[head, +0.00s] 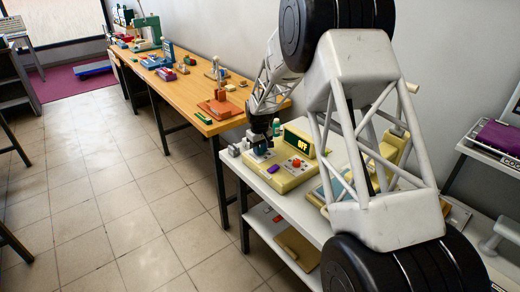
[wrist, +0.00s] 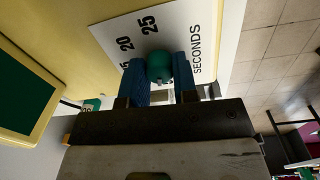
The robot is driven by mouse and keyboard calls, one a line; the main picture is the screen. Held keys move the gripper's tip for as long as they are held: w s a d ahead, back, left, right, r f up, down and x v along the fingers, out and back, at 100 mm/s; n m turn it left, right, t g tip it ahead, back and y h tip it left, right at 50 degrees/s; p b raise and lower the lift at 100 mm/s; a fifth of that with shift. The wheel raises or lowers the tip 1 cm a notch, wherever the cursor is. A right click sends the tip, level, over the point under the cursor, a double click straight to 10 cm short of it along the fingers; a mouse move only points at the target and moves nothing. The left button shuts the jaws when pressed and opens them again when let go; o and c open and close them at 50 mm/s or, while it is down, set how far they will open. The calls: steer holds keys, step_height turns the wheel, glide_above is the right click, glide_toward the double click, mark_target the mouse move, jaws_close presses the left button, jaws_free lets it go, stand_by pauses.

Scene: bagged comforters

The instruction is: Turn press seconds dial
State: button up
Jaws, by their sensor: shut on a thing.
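The seconds dial (wrist: 159,63) is a round green knob in the wrist view. It sits on a white scale plate (wrist: 205,20) with the word SECONDS and the numbers 20 and 25. The blue fingers of my gripper (wrist: 159,72) are on either side of the knob and closed on it. In the head view, my gripper (head: 261,146) is at the left end of the cream press control box (head: 296,178). The knob is mostly hidden there by my gripper. The box has a display (head: 301,143) reading OFF and a red button (head: 296,162).
A purple part (head: 272,169) is on the front of the box. The box stands on a white table (head: 262,188) with a lower shelf. A wooden bench (head: 195,88) with several tools is behind it. The tiled floor (head: 120,190) at left is clear.

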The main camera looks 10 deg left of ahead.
steer(key=m, duration=0.6)
stand_by(0.5)
steer(key=o, duration=0.9)
steer(key=shift+o, duration=0.2)
steer(key=shift+a+r, duration=0.1)
steer(key=shift+r, duration=3.85)
